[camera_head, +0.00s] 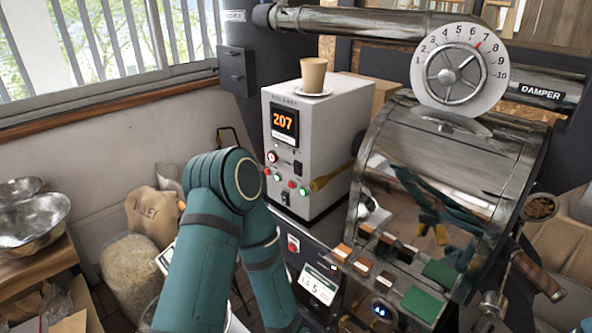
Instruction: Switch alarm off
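A pale grey control box (333,135) stands upright in the middle of the view. Its dark display (284,121) reads 207 in orange. No readable label marks which control is the alarm. My teal arm bends up in front of the box's lower left and covers what lies behind it. Neither gripper shows in this view.
A tan cup (313,74) stands on a saucer on the box. To the right are a metal roaster drum (440,160), a round damper dial (462,66) and a wooden handle (539,277). Below the box is a red button (293,243). Metal bowls (32,215) and sacks (153,214) are left.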

